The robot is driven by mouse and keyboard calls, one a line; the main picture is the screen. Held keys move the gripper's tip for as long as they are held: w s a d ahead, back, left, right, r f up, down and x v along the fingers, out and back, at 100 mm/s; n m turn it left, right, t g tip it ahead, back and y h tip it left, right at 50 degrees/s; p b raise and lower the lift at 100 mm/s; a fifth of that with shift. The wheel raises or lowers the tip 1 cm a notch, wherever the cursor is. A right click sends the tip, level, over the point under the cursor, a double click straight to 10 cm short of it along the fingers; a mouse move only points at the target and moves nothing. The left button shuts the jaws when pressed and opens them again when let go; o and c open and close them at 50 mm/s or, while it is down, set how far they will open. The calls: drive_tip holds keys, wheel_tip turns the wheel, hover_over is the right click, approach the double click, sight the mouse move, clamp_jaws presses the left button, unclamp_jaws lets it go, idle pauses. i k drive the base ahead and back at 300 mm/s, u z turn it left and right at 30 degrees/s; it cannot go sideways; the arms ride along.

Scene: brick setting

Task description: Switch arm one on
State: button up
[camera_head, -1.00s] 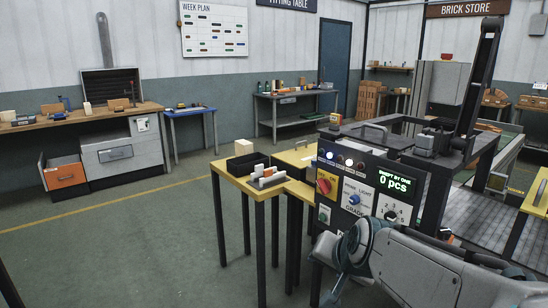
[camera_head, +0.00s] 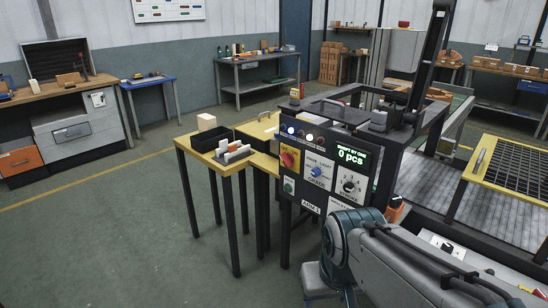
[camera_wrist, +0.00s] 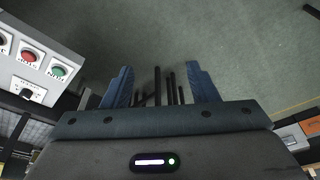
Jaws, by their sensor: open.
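A black control panel (camera_head: 324,165) labelled ARM 1 stands in the middle of the head view. It carries a red switch on a yellow plate (camera_head: 290,158), a green button (camera_head: 288,186), a blue knob (camera_head: 316,172), a black numbered knob (camera_head: 349,186) and a display (camera_head: 352,156) reading 0 pcs. A row of small lamps runs above. In the wrist view, my gripper (camera_wrist: 162,88) is open, with nothing between its fingers. The gripper itself cannot be made out in the head view; my arm reaches in just right of and in front of the panel.
A light panel with a red button (camera_wrist: 32,53) and a green button (camera_wrist: 58,71) lies left of my gripper. Yellow-topped tables (camera_head: 228,166) stand left of the control panel. A yellow-edged grid (camera_head: 505,168) is at right. Open floor (camera_head: 110,240) lies at left.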

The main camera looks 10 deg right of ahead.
sight(287, 159)
drive_tip(key=z, duration=0.35)
drive_tip(key=i, duration=1.05)
drive_tip(key=u, duration=0.4)
